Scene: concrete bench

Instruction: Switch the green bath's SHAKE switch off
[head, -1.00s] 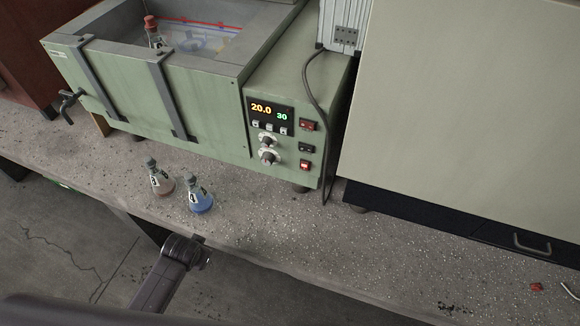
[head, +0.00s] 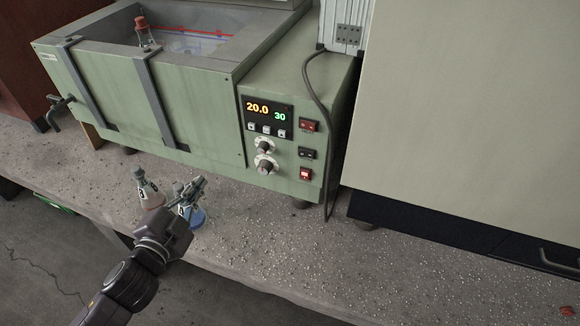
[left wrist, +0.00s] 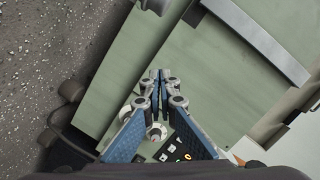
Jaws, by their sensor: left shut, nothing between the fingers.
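The green bath (head: 195,110) stands on the bench, its control panel at its right end. The panel has a lit display (head: 267,111), two knobs and a column of three rocker switches: a red upper one (head: 308,126), a black middle one (head: 306,153) and a brightly lit red lower one (head: 305,174). Their labels are too small to read, so I cannot tell which is SHAKE. My left gripper (head: 197,185) is shut and empty, left of the panel and apart from it. In the left wrist view its closed fingertips (left wrist: 160,76) overlap the green casing (left wrist: 190,65). My right gripper is not in view.
A flask with brown liquid (head: 148,190) and a blue one (head: 195,216), partly hidden by my left gripper, stand before the bath. A black cable (head: 317,90) hangs right of the panel, beside a large pale cabinet (head: 460,110). Bench in front of the panel is clear.

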